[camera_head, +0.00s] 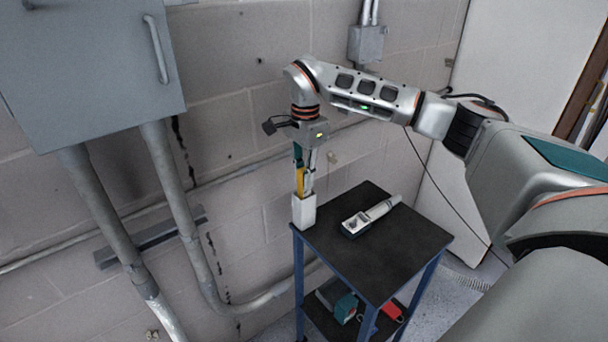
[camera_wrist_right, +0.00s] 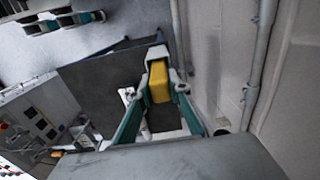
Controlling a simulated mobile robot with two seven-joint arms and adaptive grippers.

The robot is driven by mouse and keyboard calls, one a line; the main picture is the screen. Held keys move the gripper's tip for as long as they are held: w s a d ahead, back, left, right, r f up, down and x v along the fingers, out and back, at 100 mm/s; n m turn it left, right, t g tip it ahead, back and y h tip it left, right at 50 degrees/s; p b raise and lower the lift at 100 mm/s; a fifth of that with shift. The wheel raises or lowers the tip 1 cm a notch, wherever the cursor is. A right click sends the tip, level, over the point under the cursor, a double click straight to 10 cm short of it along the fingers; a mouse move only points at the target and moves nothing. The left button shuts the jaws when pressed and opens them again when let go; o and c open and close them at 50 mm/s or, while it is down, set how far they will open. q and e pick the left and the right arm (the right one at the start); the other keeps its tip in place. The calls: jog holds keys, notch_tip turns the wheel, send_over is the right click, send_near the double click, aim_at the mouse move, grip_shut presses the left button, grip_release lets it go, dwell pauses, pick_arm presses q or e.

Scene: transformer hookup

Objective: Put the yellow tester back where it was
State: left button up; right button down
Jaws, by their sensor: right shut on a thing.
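My right gripper (camera_head: 304,190) points down over the back left corner of the small cart and is shut on the yellow tester (camera_head: 300,181). The tester is upright, with its lower end at the mouth of a white holder (camera_head: 303,212); how deep it sits I cannot tell. In the right wrist view the yellow tester (camera_wrist_right: 158,80) is between the two teal and grey fingers of the gripper (camera_wrist_right: 162,88), with the white holder (camera_wrist_right: 156,52) just beyond it. My left gripper is in neither view.
The black cart top (camera_head: 385,247) is mostly clear, with a white and grey device (camera_head: 368,217) lying on it. A teal and grey item (camera_head: 343,304) and a red item (camera_head: 391,311) are on the lower shelf. The wall, conduits (camera_head: 180,210) and a grey cabinet (camera_head: 85,65) are close behind and left.

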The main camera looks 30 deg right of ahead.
jog(key=c, duration=1.9)
grip_release()
